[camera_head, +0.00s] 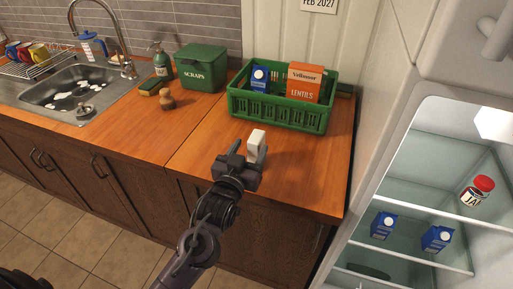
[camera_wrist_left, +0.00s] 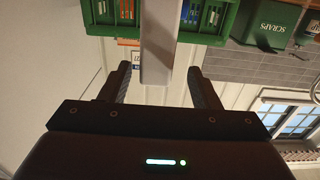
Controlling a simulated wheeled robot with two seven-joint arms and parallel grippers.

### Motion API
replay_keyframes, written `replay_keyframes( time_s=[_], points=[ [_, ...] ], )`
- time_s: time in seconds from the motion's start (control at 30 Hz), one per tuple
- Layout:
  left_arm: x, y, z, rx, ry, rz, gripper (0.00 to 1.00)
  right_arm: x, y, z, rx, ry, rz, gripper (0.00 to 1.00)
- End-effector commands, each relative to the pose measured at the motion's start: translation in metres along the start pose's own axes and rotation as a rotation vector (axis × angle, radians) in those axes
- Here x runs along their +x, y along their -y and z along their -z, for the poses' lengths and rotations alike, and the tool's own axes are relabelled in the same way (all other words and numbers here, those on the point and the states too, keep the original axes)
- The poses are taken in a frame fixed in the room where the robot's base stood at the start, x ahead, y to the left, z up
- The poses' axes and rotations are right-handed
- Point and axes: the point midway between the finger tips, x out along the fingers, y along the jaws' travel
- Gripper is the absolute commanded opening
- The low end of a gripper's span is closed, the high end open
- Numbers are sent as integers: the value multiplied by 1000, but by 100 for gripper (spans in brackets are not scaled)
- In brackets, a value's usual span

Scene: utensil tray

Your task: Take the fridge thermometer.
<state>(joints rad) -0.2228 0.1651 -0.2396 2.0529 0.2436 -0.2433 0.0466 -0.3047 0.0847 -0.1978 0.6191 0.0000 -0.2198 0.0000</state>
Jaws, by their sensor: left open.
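A small pale upright block (camera_head: 257,139), which looks like the fridge thermometer, shows at the front of the wooden counter; no dial or scale can be read on it. My left gripper (camera_head: 247,154) is open at the block, with its fingers around the lower part. In the left wrist view the block is a plain grey-white bar (camera_wrist_left: 158,45) between the two dark fingers (camera_wrist_left: 159,75), with a gap on each side. I cannot tell whether its base touches the counter. My right gripper is not in view.
Behind stands a green crate (camera_head: 276,115) with an orange lentils box (camera_head: 304,84) and a blue carton (camera_head: 259,78). A green scraps bin (camera_head: 201,69) and the sink (camera_head: 66,92) are left. The open fridge (camera_head: 413,206) at right holds blue cartons and a red-lidded jar (camera_head: 478,191).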

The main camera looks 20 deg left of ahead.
Motion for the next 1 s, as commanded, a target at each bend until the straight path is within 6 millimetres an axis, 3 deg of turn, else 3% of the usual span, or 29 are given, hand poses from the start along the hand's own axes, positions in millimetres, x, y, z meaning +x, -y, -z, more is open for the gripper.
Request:
replay_keyframes(
  time_s=[0.1,0.23,0.53,0.9,1.0],
  points=[
    [20,-4,8,-1,-2,0,56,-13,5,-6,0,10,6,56],
    [36,-4,5,1,-1,0,56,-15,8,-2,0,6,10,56],
    [41,-4,3,0,0,-1,56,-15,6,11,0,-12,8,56],
    [41,-4,3,0,0,-1,9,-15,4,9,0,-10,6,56],
    [41,-4,3,0,-1,-1,4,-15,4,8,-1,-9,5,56]
  ],
)
